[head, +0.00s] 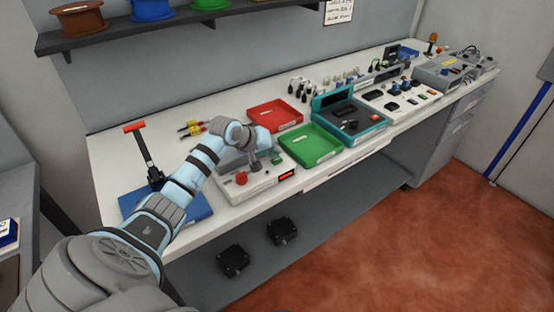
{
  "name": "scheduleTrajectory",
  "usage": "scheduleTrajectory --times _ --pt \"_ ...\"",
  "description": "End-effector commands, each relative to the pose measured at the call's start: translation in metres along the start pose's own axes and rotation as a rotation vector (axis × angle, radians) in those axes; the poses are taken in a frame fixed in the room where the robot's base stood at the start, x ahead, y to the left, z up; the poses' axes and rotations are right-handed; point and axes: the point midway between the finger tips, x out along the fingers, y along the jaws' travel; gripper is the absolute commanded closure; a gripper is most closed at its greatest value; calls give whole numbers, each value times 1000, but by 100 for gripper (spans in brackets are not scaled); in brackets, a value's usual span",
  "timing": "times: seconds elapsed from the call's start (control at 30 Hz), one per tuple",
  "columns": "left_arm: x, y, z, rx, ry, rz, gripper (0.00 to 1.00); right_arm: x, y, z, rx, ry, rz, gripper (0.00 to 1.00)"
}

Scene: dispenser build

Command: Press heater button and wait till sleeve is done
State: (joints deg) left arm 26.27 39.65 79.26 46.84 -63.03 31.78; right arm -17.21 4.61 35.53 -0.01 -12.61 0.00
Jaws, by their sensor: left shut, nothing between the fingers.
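The heater (262,184) is a pale box on the bench, with a round red button (241,178) on its left and a lit red display (286,174) on its front right. The display's text is too small to read. My left arm reaches over the heater from the left. My left gripper (255,164) points down above the heater, right of the red button, and is shut and empty. Whether its tips touch the heater is not clear. The arm hides part of the heater's back, and I cannot make out a sleeve. My right gripper is out of view.
A red tray (275,113) stands behind the heater and a green tray (311,145) to its right. A teal case (349,120) stands farther right. A blue base with a red-handled lever (142,148) is at the left. Two black boxes (233,261) lie on the lower shelf.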

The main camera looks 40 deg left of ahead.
Motion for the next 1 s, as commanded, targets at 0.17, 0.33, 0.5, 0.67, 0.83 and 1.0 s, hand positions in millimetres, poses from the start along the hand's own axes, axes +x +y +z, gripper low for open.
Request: scheduleTrajectory --times 0.17,0.33,0.5,0.67,0.83,1.0 --pt "0 0 0 0 0 0 100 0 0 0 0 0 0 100" --pt "1 -1 1 -1 0 0 100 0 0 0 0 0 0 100" --pt "3 -2 2 -1 0 1 100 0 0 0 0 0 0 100" --pt "4 -3 3 -1 0 1 100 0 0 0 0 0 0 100" --pt "6 -4 4 -1 -1 0 100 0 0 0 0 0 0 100" --pt "6 -4 5 -1 -1 0 100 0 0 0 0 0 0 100"
